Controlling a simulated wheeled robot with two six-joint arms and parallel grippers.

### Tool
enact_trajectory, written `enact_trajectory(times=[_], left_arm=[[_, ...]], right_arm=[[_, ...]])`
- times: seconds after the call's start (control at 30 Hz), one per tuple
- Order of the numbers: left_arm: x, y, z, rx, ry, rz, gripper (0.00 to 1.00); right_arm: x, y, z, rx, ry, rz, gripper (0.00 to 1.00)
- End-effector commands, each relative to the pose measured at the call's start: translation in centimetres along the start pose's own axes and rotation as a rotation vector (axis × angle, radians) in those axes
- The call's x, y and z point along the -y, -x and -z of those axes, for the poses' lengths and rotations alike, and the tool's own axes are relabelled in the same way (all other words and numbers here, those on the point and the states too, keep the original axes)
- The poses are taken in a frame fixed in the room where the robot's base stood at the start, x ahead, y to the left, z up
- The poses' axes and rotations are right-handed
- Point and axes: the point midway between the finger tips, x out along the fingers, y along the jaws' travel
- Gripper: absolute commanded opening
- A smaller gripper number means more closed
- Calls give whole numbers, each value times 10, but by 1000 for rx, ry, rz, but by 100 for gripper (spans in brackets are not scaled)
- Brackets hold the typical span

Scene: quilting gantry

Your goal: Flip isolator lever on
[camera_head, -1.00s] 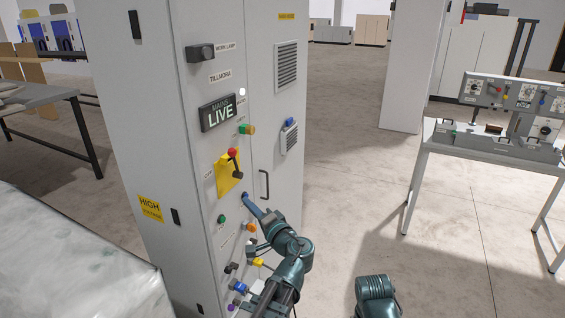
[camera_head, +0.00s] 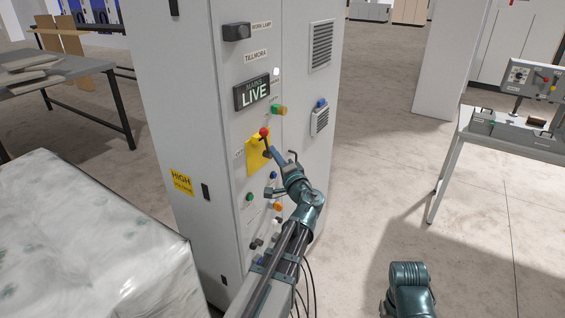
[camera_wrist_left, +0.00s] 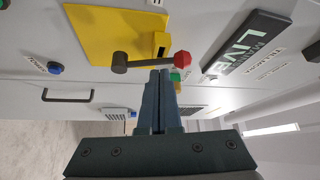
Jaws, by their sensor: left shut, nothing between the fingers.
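The isolator lever is a black arm with a red knob (camera_head: 264,132), on a yellow plate (camera_head: 254,160) on the front of the grey cabinet. In the head view the knob is at the top. In the left wrist view the lever (camera_wrist_left: 145,62) runs across the picture from its black pivot to the red knob (camera_wrist_left: 182,58), over the yellow plate (camera_wrist_left: 105,35). My left gripper (camera_head: 274,152) is shut and empty, its tips (camera_wrist_left: 160,74) right at the lever's shaft between pivot and knob. Whether they touch it I cannot tell. My right gripper is out of view.
A lit "LIVE" sign (camera_head: 252,93) sits above the plate, and several coloured buttons and knobs surround it. A door handle (camera_wrist_left: 67,97) is close to my left gripper. A wrapped pale block (camera_head: 90,240) stands at left, a control bench (camera_head: 510,140) at right.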

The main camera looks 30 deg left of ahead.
Motion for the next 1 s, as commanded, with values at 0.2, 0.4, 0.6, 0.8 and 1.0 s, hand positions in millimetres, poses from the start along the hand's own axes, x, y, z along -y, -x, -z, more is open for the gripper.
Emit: enact_trajectory(times=[0.2,0.4,0.6,0.8,1.0], left_arm=[[0,-28,1,1,-1,1,0],[0,-36,0,0,0,1,0],[0,-36,0,0,0,0,0],[2,-39,4,0,0,0,0],[4,-49,19,0,0,1,0]], right_arm=[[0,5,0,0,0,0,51],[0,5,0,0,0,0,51],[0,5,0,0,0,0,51],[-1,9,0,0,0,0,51],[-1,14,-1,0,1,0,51]])
